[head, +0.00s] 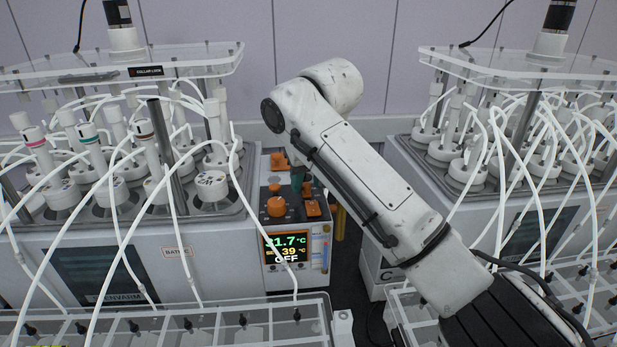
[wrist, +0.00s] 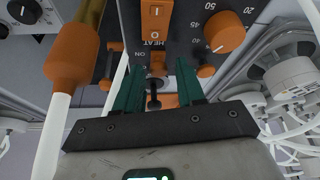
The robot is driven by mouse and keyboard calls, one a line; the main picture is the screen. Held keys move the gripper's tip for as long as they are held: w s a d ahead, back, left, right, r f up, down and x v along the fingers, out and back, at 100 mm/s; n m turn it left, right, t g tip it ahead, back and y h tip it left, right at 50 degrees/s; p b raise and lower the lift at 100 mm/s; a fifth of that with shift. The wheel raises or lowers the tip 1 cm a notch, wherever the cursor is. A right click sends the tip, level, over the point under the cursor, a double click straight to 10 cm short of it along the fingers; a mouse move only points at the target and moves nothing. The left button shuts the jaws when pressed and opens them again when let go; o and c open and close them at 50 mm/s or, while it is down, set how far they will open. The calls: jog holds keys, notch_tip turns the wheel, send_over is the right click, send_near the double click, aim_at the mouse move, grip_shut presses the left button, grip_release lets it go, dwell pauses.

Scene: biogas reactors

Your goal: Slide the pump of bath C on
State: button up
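A dark control panel (wrist: 190,50) fills the upper middle of the wrist view, with small orange and dark switch parts (wrist: 154,100) between and behind my fingers. Which of these is the pump slider is hard to tell. My gripper (wrist: 156,72) has two green fingers, apart and empty, close to the panel, one on each side of these parts. Contact cannot be told. In the head view a control box (head: 296,275) between the two baths reads 31.7 °C, 39 °C and OFF. The right bath carries a C label (head: 389,275).
An orange HEAT rocker (wrist: 156,22) and an orange dial (wrist: 228,32) sit near my fingers. White hoses (head: 230,170) loop over the left bath, and clear racks (head: 200,330) stand in front.

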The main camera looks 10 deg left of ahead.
jog(key=shift+o, duration=0.6)
jog(key=b+v, duration=0.1)
jog(key=v, duration=0.9)
jog(key=shift+r, duration=0.35)
jog(key=shift+s+d, duration=0.1)
